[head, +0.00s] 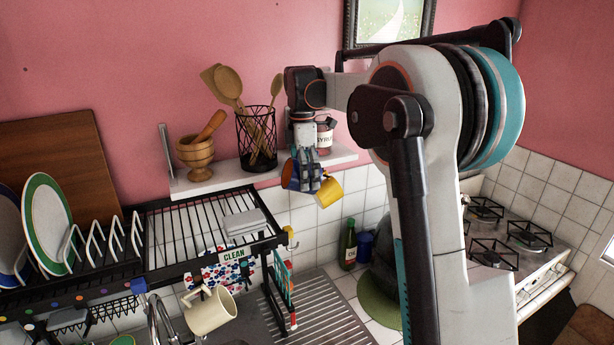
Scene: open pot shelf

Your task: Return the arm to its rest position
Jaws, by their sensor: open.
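My arm (405,160) reaches from the lower right up and across the middle of the head view, bent at a high elbow. My gripper (306,188) points down just in front of the white shelf, to the right of the wire utensil holder. Its fingers are open. A blue mug (289,175) with orange shows just behind and left of the fingers, and a yellow mug (329,190) shows just right of them. I cannot tell whether the fingers touch either mug.
The white shelf (215,183) holds a mortar (195,153), a wire holder (257,140) with wooden utensils and a labelled jar (325,138). A black drying rack (165,250) with plates is at left; a cream mug (209,311) hangs below. A stove (510,245) is at right.

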